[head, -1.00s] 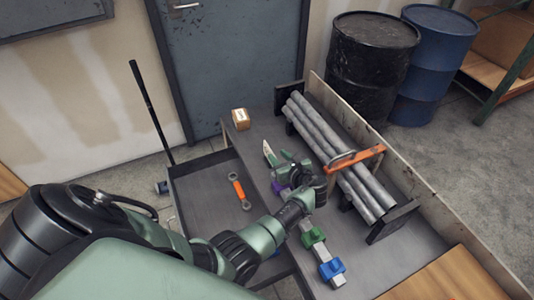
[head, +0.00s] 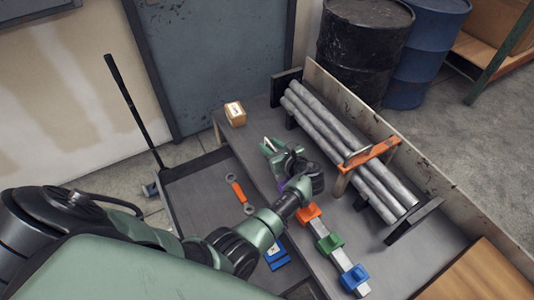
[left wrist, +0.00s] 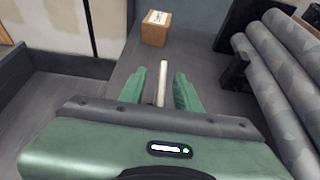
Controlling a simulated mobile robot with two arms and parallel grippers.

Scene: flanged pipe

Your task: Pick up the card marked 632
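A thin pale upright piece (left wrist: 162,84), perhaps the card seen edge-on, stands between the two green fingers of my left gripper (left wrist: 160,92) in the left wrist view. A gap shows on each side of it, so the fingers are open around it and do not appear to touch it. No marking can be read. In the head view my left gripper (head: 272,148) is low over the grey bench top, left of the pipes. My right gripper is not in view.
Grey pipes (head: 335,135) lie on the bench at right, under an orange bar (head: 372,155). A small cardboard box (head: 235,114) stands beyond the gripper. Orange (head: 308,213), green (head: 330,243) and blue (head: 353,278) blocks sit on a rail. A wrench (head: 239,192) lies in the left tray.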

